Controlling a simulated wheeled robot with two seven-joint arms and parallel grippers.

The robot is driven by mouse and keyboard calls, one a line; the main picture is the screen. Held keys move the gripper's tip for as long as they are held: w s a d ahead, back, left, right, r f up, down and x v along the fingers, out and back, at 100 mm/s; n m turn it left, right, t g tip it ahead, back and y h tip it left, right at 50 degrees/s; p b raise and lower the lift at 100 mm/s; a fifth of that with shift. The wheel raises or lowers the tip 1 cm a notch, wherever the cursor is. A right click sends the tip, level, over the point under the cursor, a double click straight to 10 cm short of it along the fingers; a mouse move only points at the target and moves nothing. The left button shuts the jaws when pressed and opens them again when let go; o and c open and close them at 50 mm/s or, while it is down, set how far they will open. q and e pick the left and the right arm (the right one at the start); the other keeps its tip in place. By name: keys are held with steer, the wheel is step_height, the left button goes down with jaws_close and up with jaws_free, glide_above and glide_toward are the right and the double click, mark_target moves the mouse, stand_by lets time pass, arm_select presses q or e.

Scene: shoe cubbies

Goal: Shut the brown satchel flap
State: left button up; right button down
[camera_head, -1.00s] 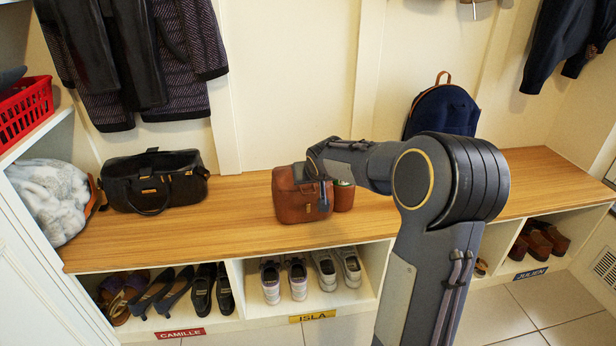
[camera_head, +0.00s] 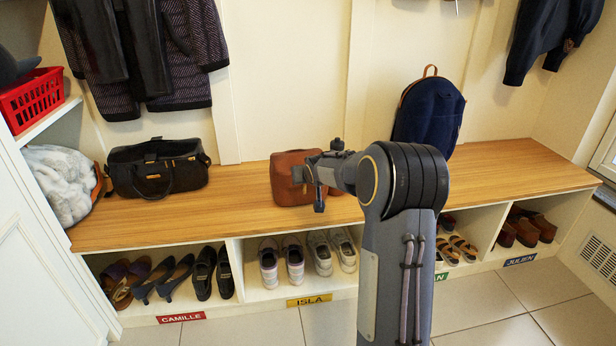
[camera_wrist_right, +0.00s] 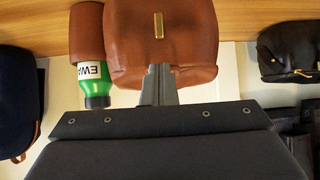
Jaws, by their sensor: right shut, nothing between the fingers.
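The brown satchel (camera_head: 289,169) stands on the wooden bench, partly behind my right gripper. In the right wrist view the satchel (camera_wrist_right: 190,55) fills the top centre, with a brass clasp (camera_wrist_right: 158,25) on its face. I cannot tell from these views how far its flap is open. My right gripper (camera_head: 320,205) is shut and empty, in front of the satchel's right side. In the wrist view its fingers (camera_wrist_right: 158,85) overlap the satchel's edge; I cannot tell whether they touch it. My left gripper is not in view.
A green bottle (camera_wrist_right: 90,85) labelled EWA sits in a brown holder (camera_wrist_right: 87,32) beside the satchel. A black bag (camera_head: 157,168) stands left on the bench (camera_head: 230,205), a navy backpack (camera_head: 428,112) right. Shoes fill cubbies below.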

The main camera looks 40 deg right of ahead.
steer(key=shift+s+f, duration=0.25)
steer(key=shift+f, duration=0.65)
step_height(320, 180, up, 6)
steer(key=p, duration=0.4)
steer(key=s+a+f, duration=0.4)
steer(key=s+f, duration=0.1)
steer(key=s, duration=0.3)
steer(key=shift+f, duration=0.2)
